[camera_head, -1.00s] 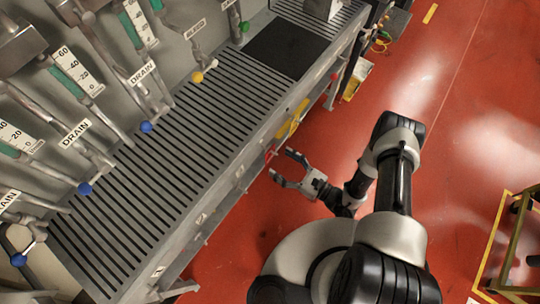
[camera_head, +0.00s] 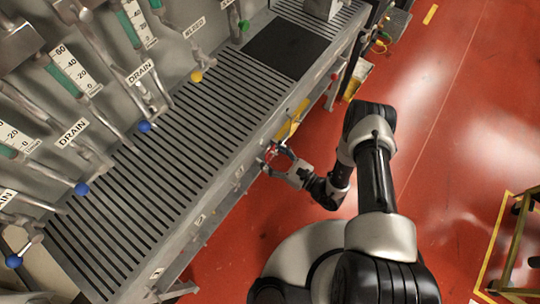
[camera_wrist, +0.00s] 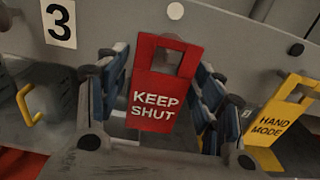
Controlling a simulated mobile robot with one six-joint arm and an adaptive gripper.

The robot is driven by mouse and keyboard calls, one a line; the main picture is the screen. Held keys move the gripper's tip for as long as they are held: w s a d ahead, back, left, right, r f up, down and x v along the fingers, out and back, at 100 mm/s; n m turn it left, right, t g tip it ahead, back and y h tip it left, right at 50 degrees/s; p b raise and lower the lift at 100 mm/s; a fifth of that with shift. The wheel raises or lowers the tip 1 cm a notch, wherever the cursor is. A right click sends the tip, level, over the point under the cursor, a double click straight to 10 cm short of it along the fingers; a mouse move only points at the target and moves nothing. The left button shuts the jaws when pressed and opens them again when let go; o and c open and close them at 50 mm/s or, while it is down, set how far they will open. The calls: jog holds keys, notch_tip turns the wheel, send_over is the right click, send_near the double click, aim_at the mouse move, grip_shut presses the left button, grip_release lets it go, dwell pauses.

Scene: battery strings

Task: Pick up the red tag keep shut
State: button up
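The red tag (camera_wrist: 155,90) with white KEEP SHUT lettering hangs against the grey rail in the middle of the wrist view. It has a rectangular cut-out near its top. In the head view only a bit of red (camera_head: 270,154) shows at the bench's front edge. My gripper (camera_wrist: 157,85) is open, with one blue-padded finger on each side of the tag. The fingers look close to the tag's edges; whether they touch it I cannot tell. My gripper also shows in the head view (camera_head: 277,158), up against the bench front.
A yellow HAND MODE tag (camera_wrist: 283,118) hangs just right of the gripper. A number 3 plate (camera_wrist: 59,23) and a yellow hook (camera_wrist: 30,106) are on the left.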

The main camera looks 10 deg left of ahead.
jog(key=c, duration=0.7)
jog(key=shift+o, duration=0.2)
